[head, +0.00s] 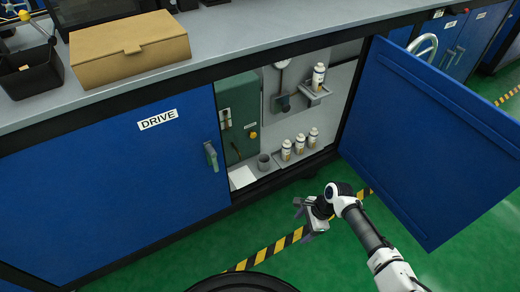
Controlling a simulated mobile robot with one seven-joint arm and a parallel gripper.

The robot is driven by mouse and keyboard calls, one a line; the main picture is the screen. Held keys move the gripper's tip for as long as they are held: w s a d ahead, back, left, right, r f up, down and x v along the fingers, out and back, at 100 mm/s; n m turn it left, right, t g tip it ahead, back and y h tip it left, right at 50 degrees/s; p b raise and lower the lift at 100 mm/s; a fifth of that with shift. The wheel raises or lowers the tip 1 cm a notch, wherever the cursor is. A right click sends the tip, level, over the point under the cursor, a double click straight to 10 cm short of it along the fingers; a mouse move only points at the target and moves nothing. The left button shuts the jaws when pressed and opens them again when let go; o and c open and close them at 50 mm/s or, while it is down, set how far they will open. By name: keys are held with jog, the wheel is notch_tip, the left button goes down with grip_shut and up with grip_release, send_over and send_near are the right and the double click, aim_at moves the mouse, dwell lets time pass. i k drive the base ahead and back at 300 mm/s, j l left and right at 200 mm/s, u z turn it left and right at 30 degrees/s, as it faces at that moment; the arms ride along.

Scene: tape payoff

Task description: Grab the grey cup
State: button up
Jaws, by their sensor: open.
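The grey cup (264,162) stands upright on the floor of the open cabinet compartment, between a white sheet and several white bottles. It looks small and plain from here. My gripper (302,208) is outside the cabinet, low over the green floor, to the right of and nearer than the cup. Its fingers point left and are open, with nothing seen between them. The cup is clear of the gripper.
Several white bottles (299,143) stand right of the cup. A white sheet (242,177) lies left of it. The open blue door (430,135) hangs right, beside my arm. The closed DRIVE door (110,185) is left. A green box (238,115) fills the compartment's left side.

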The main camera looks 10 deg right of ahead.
aim_at(263, 160)
jog(key=i, duration=1.3)
